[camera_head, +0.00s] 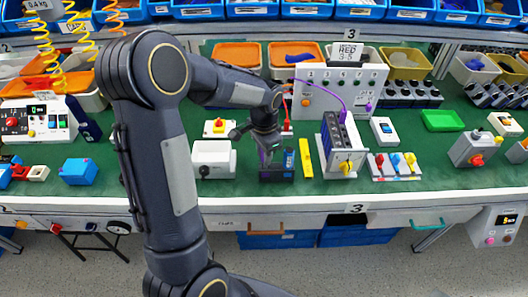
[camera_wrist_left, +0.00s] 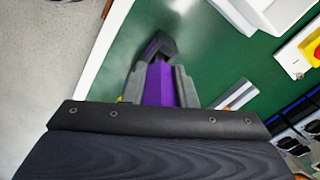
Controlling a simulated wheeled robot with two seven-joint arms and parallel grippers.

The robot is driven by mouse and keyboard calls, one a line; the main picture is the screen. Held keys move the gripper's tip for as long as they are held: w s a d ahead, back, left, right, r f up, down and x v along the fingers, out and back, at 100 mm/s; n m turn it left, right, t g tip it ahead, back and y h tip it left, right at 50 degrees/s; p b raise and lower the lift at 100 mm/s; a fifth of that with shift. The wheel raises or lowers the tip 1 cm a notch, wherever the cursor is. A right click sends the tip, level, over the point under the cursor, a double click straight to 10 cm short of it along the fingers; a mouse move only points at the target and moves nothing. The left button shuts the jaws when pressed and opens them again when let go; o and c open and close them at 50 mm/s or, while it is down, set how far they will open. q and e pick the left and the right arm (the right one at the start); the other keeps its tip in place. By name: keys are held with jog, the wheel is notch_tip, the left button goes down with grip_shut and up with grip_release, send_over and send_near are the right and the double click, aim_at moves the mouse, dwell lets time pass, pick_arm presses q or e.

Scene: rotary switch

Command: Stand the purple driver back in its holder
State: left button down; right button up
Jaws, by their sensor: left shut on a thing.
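The purple driver (camera_wrist_left: 160,87) is between the fingers of my left gripper (camera_wrist_left: 160,90) in the left wrist view. My left gripper (camera_head: 267,150) is shut on it; in the head view the driver is mostly hidden by the gripper. A dark box-like holder (camera_head: 277,177) stands on the green bench near its front edge, right below my gripper. Whether the driver touches or enters the holder I cannot tell. A dark angular piece (camera_wrist_left: 158,45) shows just beyond the driver in the wrist view. My right gripper is in neither view.
A white box (camera_head: 213,160) stands close left of my gripper. A yellow bar (camera_head: 305,158) lies to the right, then a panel with a yellow rotary knob (camera_head: 346,167) and a small switch board (camera_head: 393,168). A white test unit (camera_head: 335,88) stands behind.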

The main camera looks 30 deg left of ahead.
pick_arm(q)
jog(key=shift+f+b, duration=1.2)
jog(key=shift+f, duration=0.5)
jog(key=c, duration=1.1)
grip_release()
jog(key=shift+r, duration=0.1)
jog(key=shift+r, duration=0.1)
notch_tip(320, 180, up, 7)
jog(key=shift+r, duration=0.3)
